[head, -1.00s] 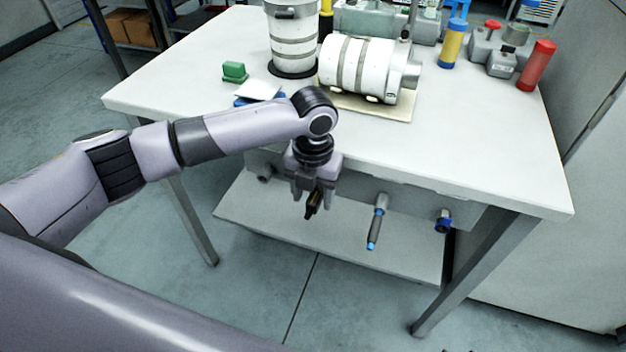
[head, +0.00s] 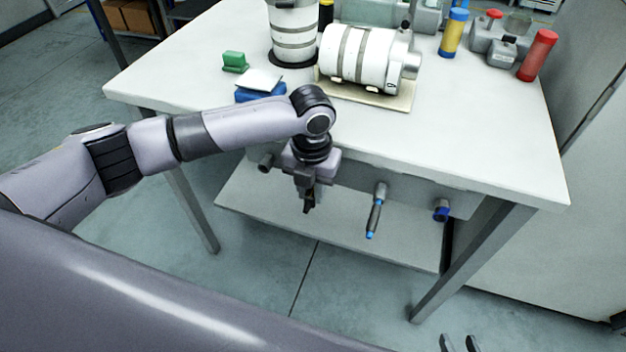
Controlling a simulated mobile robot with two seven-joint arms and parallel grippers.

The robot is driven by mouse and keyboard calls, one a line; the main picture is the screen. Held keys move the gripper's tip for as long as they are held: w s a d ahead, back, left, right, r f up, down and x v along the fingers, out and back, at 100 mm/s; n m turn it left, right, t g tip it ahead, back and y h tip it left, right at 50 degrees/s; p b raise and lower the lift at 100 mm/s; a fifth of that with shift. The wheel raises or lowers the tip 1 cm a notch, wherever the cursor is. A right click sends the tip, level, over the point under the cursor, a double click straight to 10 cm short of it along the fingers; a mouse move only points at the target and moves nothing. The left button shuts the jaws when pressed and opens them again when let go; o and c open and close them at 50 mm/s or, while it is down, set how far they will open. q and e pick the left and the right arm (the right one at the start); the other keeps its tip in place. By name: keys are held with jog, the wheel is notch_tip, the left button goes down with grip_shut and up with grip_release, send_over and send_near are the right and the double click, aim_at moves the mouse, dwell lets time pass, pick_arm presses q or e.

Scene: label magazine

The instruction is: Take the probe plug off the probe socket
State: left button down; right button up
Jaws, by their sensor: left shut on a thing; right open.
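My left gripper (head: 308,198) points down in front of the grey panel under the table's front edge. It is shut on a small dark piece (head: 307,208), which I take to be the probe plug. The fingers hide most of it. The probe socket behind it is hidden by the gripper, so I cannot tell whether plug and socket still touch. My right gripper (head: 459,343) shows only its two fingertips at the bottom edge, apart and empty.
The panel carries a grey fitting (head: 266,162) at left, a hanging blue-tipped handle (head: 374,214) and a blue-ringed fitting (head: 441,210) at right. A lower shelf (head: 345,240) lies beneath. A white cylinder (head: 360,58) lies on the white table (head: 470,140).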

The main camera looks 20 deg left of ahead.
aim_at(305, 210)
pick_arm(q)
jog(key=shift+s+p, duration=1.65)
jog(key=shift+s, duration=0.15)
jog(key=shift+a, duration=0.1)
